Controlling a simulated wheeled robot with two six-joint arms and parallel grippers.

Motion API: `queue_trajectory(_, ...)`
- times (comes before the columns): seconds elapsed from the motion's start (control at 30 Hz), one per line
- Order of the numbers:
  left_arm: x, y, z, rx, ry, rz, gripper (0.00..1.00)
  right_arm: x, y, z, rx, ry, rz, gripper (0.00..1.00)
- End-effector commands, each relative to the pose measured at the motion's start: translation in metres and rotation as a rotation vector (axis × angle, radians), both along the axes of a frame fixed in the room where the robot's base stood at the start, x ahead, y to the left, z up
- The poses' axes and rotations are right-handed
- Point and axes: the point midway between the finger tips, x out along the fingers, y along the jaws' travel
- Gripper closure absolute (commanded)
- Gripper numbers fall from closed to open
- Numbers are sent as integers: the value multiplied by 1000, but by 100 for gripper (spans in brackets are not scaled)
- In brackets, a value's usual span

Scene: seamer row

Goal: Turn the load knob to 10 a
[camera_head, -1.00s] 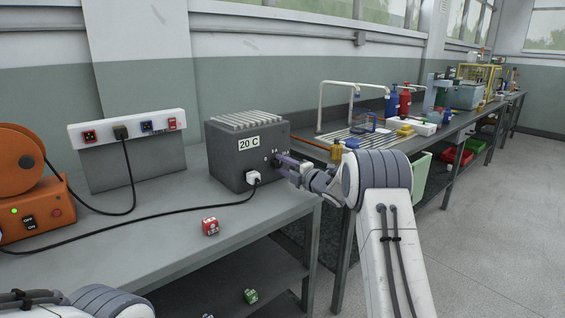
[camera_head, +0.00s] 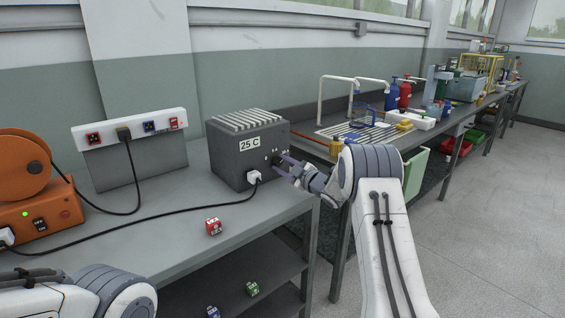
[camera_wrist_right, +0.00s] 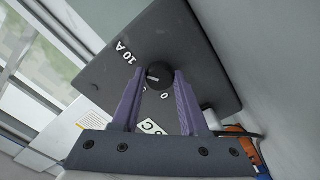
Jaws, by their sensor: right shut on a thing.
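The load knob (camera_wrist_right: 159,75) is round and black with a white pointer mark, set in the face of the dark grey load box (camera_head: 236,160). In the right wrist view its pointer lies toward the left, with the "10 A" label up and left of the knob and "0" below it. My left gripper is out of view; only part of that arm shows at lower left.
A white plug (camera_head: 254,177) with a black cable sits low on the box, close to my right gripper. A red die-like block (camera_head: 213,226) lies on the bench in front. An orange reel unit (camera_head: 40,215) stands at left, a socket panel (camera_head: 130,152) behind.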

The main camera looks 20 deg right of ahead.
Motion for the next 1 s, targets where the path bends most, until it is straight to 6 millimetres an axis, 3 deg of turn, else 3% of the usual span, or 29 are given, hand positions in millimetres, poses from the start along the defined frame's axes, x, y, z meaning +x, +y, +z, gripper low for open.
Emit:
queue_trajectory(0.63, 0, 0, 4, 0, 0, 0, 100, -1, -2, -3, 53, 25, -4, 100)
queue_trajectory(0.67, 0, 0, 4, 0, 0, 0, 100, -1, -2, -3, 53, 25, -4, 53)
queue_trajectory(0.73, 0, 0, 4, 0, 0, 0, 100, -1, -2, -3, 52, 25, -4, 26)
queue_trajectory(1.0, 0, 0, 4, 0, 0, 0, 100, 0, 0, -1, 50, 20, -1, 26)
